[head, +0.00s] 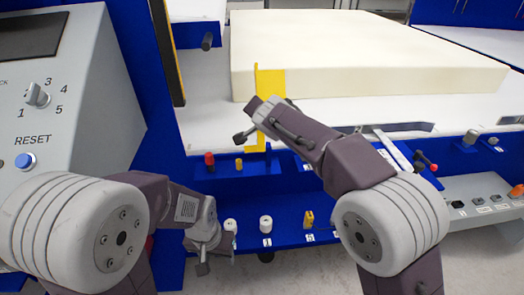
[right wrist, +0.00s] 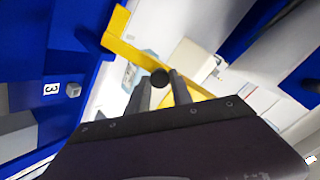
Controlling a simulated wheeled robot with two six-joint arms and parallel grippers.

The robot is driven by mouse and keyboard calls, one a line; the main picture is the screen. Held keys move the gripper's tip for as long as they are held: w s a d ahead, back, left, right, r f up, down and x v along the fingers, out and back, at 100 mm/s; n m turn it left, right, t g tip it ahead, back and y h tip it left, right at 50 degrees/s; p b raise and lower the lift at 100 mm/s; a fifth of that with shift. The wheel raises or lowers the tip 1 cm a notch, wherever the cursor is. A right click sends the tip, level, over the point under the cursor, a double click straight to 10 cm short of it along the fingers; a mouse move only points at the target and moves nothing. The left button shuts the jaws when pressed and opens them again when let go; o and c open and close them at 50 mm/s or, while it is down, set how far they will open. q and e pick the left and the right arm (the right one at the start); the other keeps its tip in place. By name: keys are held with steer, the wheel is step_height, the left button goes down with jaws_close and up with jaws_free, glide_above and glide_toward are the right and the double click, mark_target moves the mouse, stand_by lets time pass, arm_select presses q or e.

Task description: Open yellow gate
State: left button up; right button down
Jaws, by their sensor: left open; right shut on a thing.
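The yellow gate (head: 262,85) is an upright yellow piece at the front left corner of a large cream foam block (head: 350,50). In the right wrist view it is a long yellow bar (right wrist: 133,52) with a dark round knob (right wrist: 160,77). My right gripper (right wrist: 160,88) has its fingers on both sides of this knob and is shut on it. In the head view, the right gripper (head: 265,115) covers part of the gate. My left gripper (head: 207,243) is open and low at the left, apart from the gate, with its fingertips partly unclear.
A grey control panel (head: 80,110) with a numbered dial and a blue reset button (head: 25,161) stands at the left. A blue ledge (head: 285,215) with small knobs and parts runs below the white bed (head: 210,130). A grey button box (head: 480,200) is at the right.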

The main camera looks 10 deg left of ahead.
steer(key=s+t+b, duration=0.1)
steer(key=b, duration=0.4)
steer(key=s+t+b, duration=0.1)
steer(key=b, duration=0.3)
steer(key=s+f+t+y+b, duration=0.1)
steer(key=b, duration=0.4)
steer(key=shift+d+b, duration=0.3)
steer(key=shift+d, duration=0.05)
steer(key=shift+r, duration=0.1)
steer(key=c, duration=1.1)
jaws_free()
steer(key=b+v, duration=0.1)
steer(key=v, duration=0.8)
steer(key=shift+s, duration=0.1)
